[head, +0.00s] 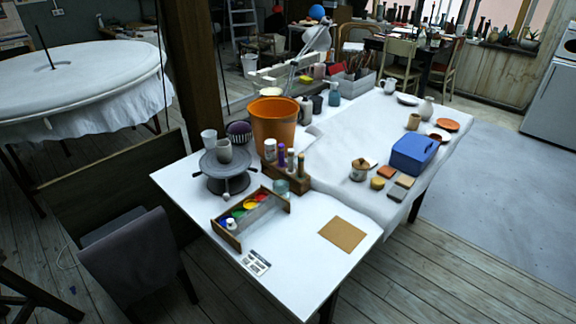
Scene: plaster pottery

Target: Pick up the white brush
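I cannot clearly make out a white brush. Thin upright tools, perhaps brushes, stand in a grey holder (357,88) at the back of the table, too small to tell apart. A wooden rack (291,184) near the table's middle holds several bottles or handles with coloured tops. A wooden paint box (262,219) with coloured paints and a small white item (231,224) lies in front of it; I cannot tell what the white item is. My gripper is not in view.
The white table (310,220) also bears an orange bucket (273,124), a dark turntable (226,181) with a grey cup, a blue box (414,154), a brown board (342,235) and small pots. A wooden post (192,75) stands behind its left side. The front corner is mostly clear.

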